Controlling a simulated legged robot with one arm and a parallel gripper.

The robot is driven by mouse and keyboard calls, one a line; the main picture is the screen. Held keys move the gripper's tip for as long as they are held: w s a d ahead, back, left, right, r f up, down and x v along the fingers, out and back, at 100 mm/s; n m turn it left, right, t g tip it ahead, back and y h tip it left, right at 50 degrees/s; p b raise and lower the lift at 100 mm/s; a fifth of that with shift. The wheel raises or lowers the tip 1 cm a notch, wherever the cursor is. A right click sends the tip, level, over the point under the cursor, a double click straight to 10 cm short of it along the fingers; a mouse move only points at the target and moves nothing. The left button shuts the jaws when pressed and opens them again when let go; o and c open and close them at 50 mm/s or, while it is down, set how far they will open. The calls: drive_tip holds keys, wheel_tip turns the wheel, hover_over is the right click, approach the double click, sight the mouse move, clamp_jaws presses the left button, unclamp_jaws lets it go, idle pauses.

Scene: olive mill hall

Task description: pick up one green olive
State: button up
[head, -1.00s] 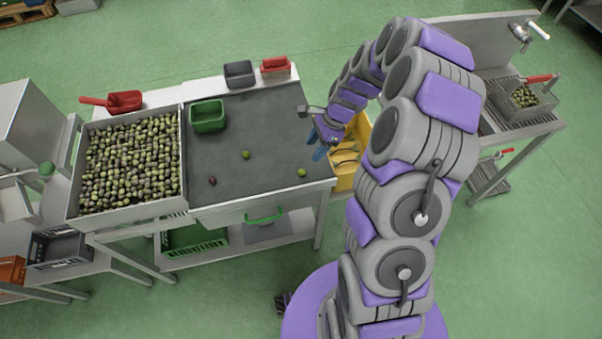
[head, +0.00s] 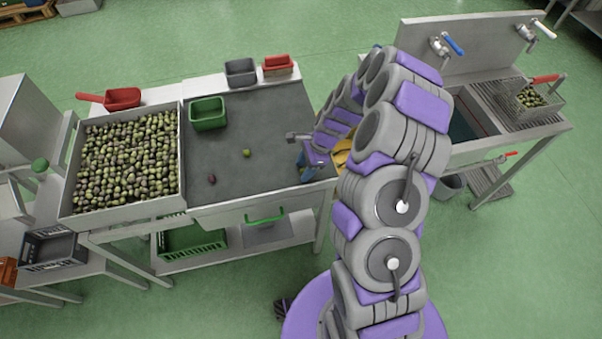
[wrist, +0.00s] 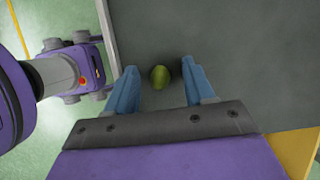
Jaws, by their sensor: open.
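A green olive (wrist: 160,76) shows in the wrist view on the dark grey tabletop, between the blue fingertips of my gripper (wrist: 159,66). A gap shows on both sides of it, so neither finger appears to touch it. My gripper is open and points down near the table's front right corner. In the head view my gripper (head: 306,174) hides this olive. Another green olive (head: 246,153) lies mid-table, and a dark reddish olive (head: 211,180) lies nearer the front left.
A steel tray (head: 180,160) full of mixed olives stands left on the table. A green bin (head: 208,114), a grey bin (head: 240,72) and a red bin (head: 278,66) stand toward the back. A sink (head: 470,150) with an olive basket (head: 530,103) is at right.

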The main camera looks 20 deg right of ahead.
drive_tip(key=shift+s+d, duration=0.1)
drive_tip(key=shift+d, duration=0.6)
drive_tip(key=shift+c, duration=0.6)
drive_tip(key=shift+a, duration=0.2)
clamp_jaws()
